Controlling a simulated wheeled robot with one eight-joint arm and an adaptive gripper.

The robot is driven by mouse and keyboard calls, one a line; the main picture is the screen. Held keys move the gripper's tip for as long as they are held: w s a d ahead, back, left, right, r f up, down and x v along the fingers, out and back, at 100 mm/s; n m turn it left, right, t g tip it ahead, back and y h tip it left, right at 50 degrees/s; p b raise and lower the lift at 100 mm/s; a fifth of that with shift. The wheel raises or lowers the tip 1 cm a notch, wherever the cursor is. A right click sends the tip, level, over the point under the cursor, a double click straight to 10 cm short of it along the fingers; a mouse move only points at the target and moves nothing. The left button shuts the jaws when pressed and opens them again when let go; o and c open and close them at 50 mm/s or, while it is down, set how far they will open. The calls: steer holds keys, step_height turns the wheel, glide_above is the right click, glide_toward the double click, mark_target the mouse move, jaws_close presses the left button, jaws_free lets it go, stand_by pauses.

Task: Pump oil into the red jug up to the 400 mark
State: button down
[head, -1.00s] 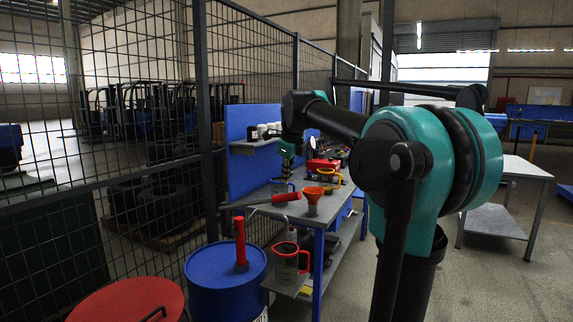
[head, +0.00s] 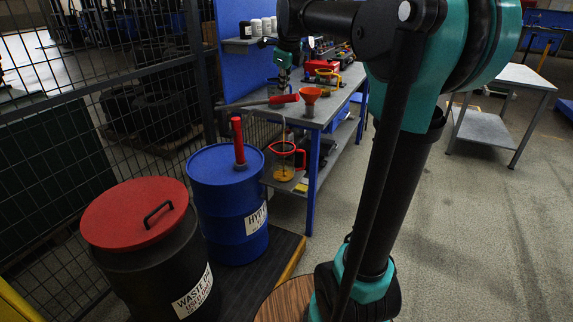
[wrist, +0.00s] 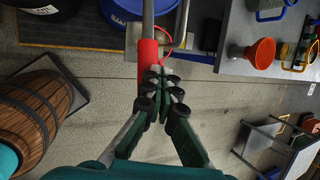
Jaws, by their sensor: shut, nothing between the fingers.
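The red jug (head: 287,160) is clear-walled with a red rim and handle. It stands on a small ledge beside the blue drum (head: 228,205), with amber oil in its lower part. Its marks are too small to read. A red hand pump (head: 238,142) rises from the drum, and its lever ends in a red grip (head: 284,99). My gripper (head: 283,86) is just above that grip in the head view. In the wrist view, my gripper (wrist: 163,80) is shut and empty, beside the red grip (wrist: 148,65). The jug is partly hidden there behind the grip.
A grey workbench (head: 325,112) holds an orange funnel (head: 309,96) and a yellow-handled jug (head: 328,77). A black waste drum with a red lid (head: 135,208) stands at front left. A wooden barrel (wrist: 35,112) is near my base. Mesh fencing lines the left; open floor lies right.

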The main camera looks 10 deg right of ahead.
step_height(320, 180, down, 11)
step_height(320, 180, up, 13)
steer(key=shift+f, duration=0.2)
stand_by(0.6)
step_height(320, 180, down, 13)
step_height(320, 180, up, 13)
stand_by(1.1)
steer(key=shift+f, duration=0.15)
